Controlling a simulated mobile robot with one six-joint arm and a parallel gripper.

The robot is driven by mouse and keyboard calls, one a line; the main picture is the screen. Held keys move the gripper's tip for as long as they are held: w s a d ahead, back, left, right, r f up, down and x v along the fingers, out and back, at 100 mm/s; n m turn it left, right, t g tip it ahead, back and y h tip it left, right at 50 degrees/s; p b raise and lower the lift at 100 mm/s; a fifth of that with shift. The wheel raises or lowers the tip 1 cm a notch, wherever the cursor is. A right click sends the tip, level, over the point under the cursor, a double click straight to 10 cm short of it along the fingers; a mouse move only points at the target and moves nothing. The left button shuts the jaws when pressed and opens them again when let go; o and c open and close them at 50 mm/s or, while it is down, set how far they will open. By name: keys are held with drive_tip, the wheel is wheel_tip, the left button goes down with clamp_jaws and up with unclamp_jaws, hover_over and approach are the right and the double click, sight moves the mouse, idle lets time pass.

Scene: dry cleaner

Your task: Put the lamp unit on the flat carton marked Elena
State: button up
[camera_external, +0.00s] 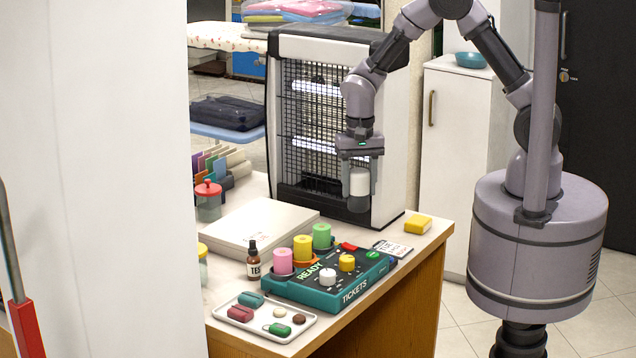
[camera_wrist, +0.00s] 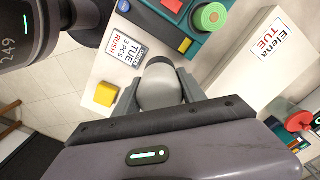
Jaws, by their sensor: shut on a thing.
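My gripper (camera_external: 360,172) is shut on the lamp unit (camera_external: 360,183), a white cylinder with a darker lower end. It holds the unit upright above the counter, in front of the black wire-grille machine. In the wrist view the lamp unit (camera_wrist: 160,88) sits between my gripper's fingers (camera_wrist: 160,95). The flat carton (camera_external: 258,222) lies on the counter, left of and nearer than the held unit. The carton's top looks bare.
A teal ticket console (camera_external: 330,285) with pink, yellow and green lamps stands in front of the carton. A dropper bottle (camera_external: 253,262), a red-lidded jar (camera_external: 208,202) and a tray (camera_external: 262,318) are nearby. A yellow block (camera_external: 418,224) and a printed card (camera_external: 392,248) lie at right.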

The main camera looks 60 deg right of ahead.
drive_tip(key=w+a, duration=0.2)
drive_tip(key=w, duration=0.1)
drive_tip(key=b, duration=0.1)
approach(286, 223)
drive_tip(key=shift+s, duration=0.1)
drive_tip(key=shift+f+b, duration=0.25)
drive_tip(key=shift+b, duration=0.15)
drive_tip(key=shift+w+f+b, duration=0.2)
drive_tip(key=shift+f+b, duration=0.35)
drive_tip(key=shift+f, duration=0.85)
drive_tip(key=shift+f, duration=0.2)
drive_tip(key=o, duration=1.5)
drive_tip(key=shift+c, duration=0.2)
